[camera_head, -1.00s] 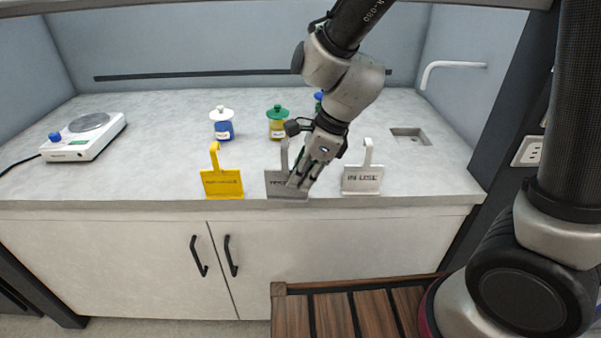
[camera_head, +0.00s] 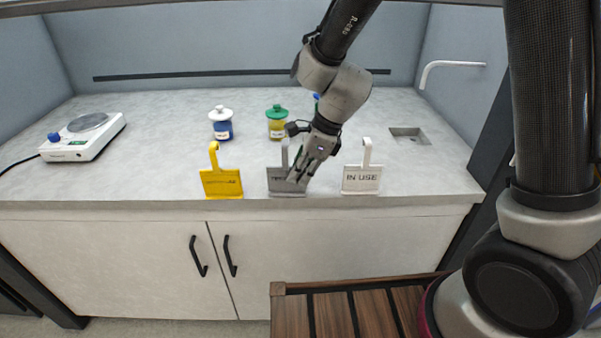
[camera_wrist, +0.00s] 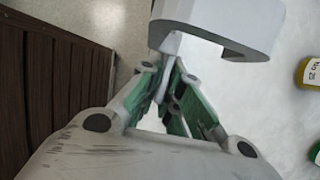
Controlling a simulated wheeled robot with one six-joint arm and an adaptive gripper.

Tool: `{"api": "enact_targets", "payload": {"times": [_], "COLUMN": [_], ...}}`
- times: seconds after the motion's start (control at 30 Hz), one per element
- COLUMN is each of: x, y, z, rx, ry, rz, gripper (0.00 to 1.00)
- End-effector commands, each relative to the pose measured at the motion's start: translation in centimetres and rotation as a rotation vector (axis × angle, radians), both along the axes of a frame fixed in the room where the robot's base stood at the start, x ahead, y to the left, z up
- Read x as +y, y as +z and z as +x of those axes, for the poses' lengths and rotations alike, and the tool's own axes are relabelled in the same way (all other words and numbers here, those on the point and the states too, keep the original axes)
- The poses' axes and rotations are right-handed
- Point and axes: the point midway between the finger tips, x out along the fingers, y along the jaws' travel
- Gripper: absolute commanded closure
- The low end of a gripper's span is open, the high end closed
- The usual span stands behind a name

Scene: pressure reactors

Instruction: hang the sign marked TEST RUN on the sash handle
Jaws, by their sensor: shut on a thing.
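A grey sign (camera_head: 275,186) with a hook on top stands near the bench's front edge, between two other signs. My gripper (camera_head: 296,178) covers part of its face, so only the first letters show, and I cannot read them surely. In the wrist view my gripper (camera_wrist: 170,72) is shut on the thin plate of the grey sign (camera_wrist: 169,46), just below its thick curved hook. I cannot tell whether the sign touches the bench. I cannot make out the sash handle with certainty; a pale bar (camera_head: 200,8) runs along the top of the head view.
A yellow sign (camera_head: 222,184) stands to the left and a white IN USE sign (camera_head: 361,180) close to the right. Blue (camera_head: 222,128) and yellow (camera_head: 277,128) jars stand behind.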

Motion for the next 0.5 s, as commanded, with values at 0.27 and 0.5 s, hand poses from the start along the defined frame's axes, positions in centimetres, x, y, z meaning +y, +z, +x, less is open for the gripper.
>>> {"api": "enact_targets", "payload": {"times": [0.27,0.5], "x": [-0.01,-0.10], "y": [-0.14,0.11], "z": [0.00,0.01], "rx": [0.000,-0.001], "ry": [0.000,0.000], "rz": [0.000,0.000], "gripper": [0.72,0.72]}}
